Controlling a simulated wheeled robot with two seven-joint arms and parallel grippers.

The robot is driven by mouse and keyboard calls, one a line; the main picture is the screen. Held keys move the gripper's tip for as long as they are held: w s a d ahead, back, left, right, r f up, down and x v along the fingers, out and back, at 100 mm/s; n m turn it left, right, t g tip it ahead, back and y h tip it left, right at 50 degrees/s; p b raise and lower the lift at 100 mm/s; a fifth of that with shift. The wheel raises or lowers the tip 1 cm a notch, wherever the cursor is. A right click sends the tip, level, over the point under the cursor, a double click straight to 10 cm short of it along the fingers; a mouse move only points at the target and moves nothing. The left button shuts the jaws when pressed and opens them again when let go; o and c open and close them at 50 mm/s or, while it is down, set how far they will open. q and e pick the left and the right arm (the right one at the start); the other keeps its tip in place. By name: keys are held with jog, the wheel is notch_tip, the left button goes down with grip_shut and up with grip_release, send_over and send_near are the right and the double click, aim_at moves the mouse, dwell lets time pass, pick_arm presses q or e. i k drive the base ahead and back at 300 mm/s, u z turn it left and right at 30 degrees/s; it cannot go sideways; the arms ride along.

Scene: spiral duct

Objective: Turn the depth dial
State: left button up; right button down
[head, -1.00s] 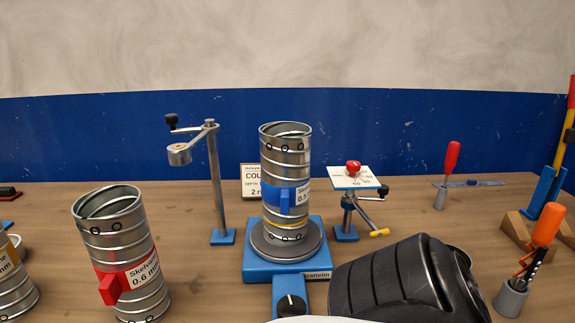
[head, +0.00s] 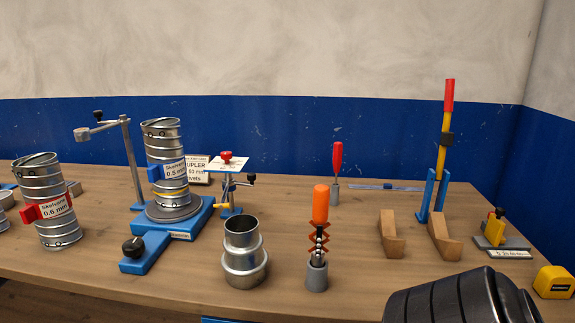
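A white plate with printed numbers (head: 226,164) sits on a blue stand with a red knob (head: 227,157) on top and a crank at its side; it looks like the depth dial, but the numbers are too small to read. A black knob with a pale mark (head: 133,247) is on the low blue base, in front of the turntable (head: 174,209). A spiral duct with a blue clamp (head: 163,142) stands upright on the turntable. A dark, ribbed part of my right arm shows at the bottom right. Neither gripper's fingers are in view.
A metal coupler (head: 243,255) and an orange-handled tool in a grey holder (head: 318,250) stand at the front. A duct with a red clamp (head: 47,200) is at left. Wooden blocks (head: 389,236), a tall lever (head: 443,150) and a yellow tape measure (head: 553,282) are at right.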

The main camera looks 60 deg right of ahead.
aim_at(225, 156)
jog(key=k, duration=0.4)
jog(key=z, duration=0.9)
